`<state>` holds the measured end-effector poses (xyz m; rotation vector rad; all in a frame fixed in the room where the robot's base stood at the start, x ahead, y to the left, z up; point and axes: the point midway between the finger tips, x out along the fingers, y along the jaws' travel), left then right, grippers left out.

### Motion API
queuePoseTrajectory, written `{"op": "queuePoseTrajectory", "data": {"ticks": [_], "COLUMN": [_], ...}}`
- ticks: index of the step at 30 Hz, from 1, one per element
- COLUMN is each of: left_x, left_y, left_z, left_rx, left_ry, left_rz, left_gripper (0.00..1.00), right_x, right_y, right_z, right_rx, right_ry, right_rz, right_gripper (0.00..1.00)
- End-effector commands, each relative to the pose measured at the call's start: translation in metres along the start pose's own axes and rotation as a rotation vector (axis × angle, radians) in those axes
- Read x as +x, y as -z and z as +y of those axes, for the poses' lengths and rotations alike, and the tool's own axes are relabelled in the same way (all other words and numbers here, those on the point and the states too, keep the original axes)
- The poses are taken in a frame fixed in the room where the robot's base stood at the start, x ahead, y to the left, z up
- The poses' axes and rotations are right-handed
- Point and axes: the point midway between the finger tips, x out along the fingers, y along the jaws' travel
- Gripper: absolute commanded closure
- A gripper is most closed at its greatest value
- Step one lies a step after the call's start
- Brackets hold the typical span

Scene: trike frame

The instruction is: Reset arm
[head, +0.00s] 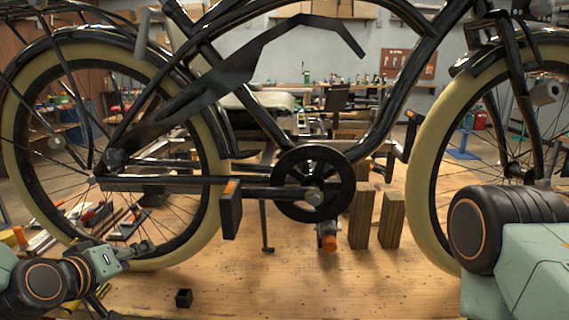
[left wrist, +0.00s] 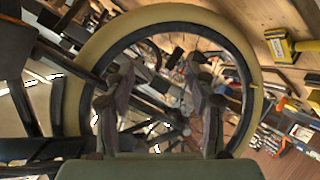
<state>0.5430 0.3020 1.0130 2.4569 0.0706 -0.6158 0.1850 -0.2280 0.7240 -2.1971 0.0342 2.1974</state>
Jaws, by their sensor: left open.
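The trike frame (head: 160,183) has black tubes and cream-tyred wheels, and stands on a wooden workbench (head: 300,285). Its left wheel (head: 212,190) is spoked. My left gripper (head: 140,250) is at the lower left of the head view, in front of the lower part of that wheel. In the left wrist view, the two fingers (left wrist: 158,85) are spread with nothing between them, and the wheel (left wrist: 105,35) fills the view behind them. I cannot tell whether the fingers touch it. My right arm shows at the lower right of the head view, but its gripper is out of view.
Wooden blocks (head: 391,218) stand by the crank (head: 313,197). Loose tools (head: 100,215) lie behind the left wheel. A yellow tool (left wrist: 280,46) shows in the wrist view. The front middle of the bench is mostly clear.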

Motion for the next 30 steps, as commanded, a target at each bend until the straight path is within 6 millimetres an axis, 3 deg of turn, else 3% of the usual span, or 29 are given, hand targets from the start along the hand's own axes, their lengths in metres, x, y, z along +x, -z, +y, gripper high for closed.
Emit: {"op": "queuePoseTrajectory", "data": {"ticks": [1,8,14,18,21,24,30], "left_x": [0.002,-0.018,-0.067,-0.113,-0.141,-0.158,-0.169], "left_y": [-0.037,-0.177,-0.288,-0.354,-0.389,-0.410,-0.421], "left_z": [-0.013,-0.067,-0.117,-0.148,-0.164,-0.174,-0.179], "left_rx": [0.036,0.173,0.296,0.379,0.428,0.455,0.454], "left_ry": [0.042,0.208,0.330,0.392,0.410,0.417,0.426], "left_rz": [-0.075,-0.378,-0.649,-0.834,-0.941,-1.004,-1.038], "left_gripper": [0.45,0.45,0.45,0.45,0.45,0.45,0.45], "right_x": [0.004,0.013,0.021,0.027,0.031,0.033,0.033], "right_y": [0.000,0.000,0.000,0.000,0.000,0.000,0.000], "right_z": [0.000,0.000,0.000,0.000,0.000,0.000,0.000], "right_rx": [0.000,0.000,0.000,0.000,0.000,0.000,0.000], "right_ry": [0.000,0.000,0.000,0.000,0.000,0.000,0.000], "right_rz": [0.000,0.000,0.000,0.000,0.000,0.000,0.000], "right_gripper": [0.60,0.60,0.60,0.60,0.60,0.60,0.60]}}
